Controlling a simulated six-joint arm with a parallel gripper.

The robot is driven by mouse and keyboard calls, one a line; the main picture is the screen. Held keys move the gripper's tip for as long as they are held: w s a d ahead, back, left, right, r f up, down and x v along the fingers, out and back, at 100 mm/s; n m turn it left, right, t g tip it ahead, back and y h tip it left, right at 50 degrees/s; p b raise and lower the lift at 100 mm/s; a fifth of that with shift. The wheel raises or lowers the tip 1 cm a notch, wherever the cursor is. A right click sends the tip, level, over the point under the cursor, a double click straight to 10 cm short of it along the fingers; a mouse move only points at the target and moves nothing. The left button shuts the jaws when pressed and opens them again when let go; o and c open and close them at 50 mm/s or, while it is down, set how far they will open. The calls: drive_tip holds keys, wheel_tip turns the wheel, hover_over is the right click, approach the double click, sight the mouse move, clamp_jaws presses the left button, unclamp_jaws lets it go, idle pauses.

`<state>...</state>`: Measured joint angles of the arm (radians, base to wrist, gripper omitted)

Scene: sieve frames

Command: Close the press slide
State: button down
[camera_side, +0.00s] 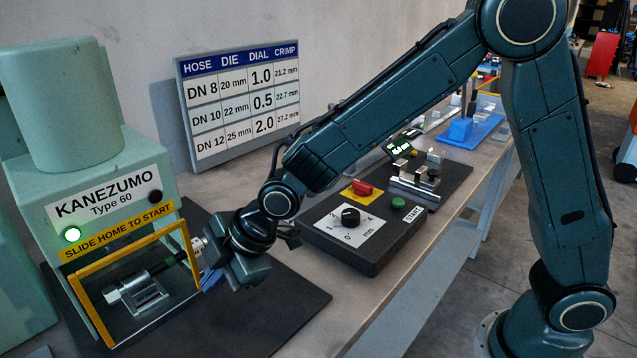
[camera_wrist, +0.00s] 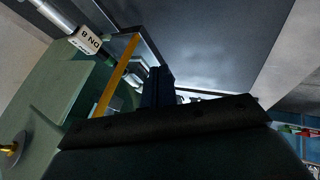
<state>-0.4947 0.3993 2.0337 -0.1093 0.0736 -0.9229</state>
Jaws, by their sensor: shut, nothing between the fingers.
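The press (camera_side: 95,190) is a pale green machine at the left, marked KANEZUMO Type 60, with a green lamp (camera_side: 72,234) lit on its front. A yellow strip on it reads SLIDE HOME TO START. A yellow-edged frame (camera_side: 87,314) stands below the strip. Within its outline shows a silver block (camera_side: 142,296) with a dark hose (camera_side: 167,265) running right from it. I cannot tell how far the slide is in. My gripper (camera_wrist: 158,76) is shut and empty, close to the right side of the frame; contact cannot be told. The wrist partly hides the hose's right end.
A control box with a dial (camera_side: 350,217), red switch (camera_side: 362,188) and green START button (camera_side: 398,202) stands right of my gripper. A hose and die chart (camera_side: 240,97) leans on the wall. The dark mat (camera_side: 275,315) in front is clear. A DN 8 label (camera_wrist: 86,39) shows in the wrist view.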

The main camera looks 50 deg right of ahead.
drive_tip(key=v, duration=0.9)
drive_tip(key=shift+d+r, duration=0.15)
drive_tip(key=shift+r, duration=0.2)
drive_tip(key=c, duration=1.7)
unclamp_jaws()
drive_tip(key=o, duration=0.7)
drive_tip(key=shift+w+d, duration=0.15)
drive_tip(key=shift+w, duration=0.25)
drive_tip(key=shift+w+d+r+n+g+h, duration=0.8)
drive_tip(key=shift+w+d+n+g, duration=0.15)
drive_tip(key=shift+w+d+n, duration=0.65)
drive_tip(key=shift+w+d+r+n+g+h, duration=0.75)
drive_tip(key=shift+w+d+n+g, duration=0.4)
drive_tip(key=shift+n, duration=0.65)
drive_tip(key=shift+w+d+r+n+g+h, duration=0.8)
drive_tip(key=shift+w+d+n, duration=0.65)
drive_tip(key=shift+w+n, duration=0.25)
drive_tip(key=shift+f, duration=0.15)
wheel_tip(320, 180, down, 14)
drive_tip(key=shift+r, duration=0.2)
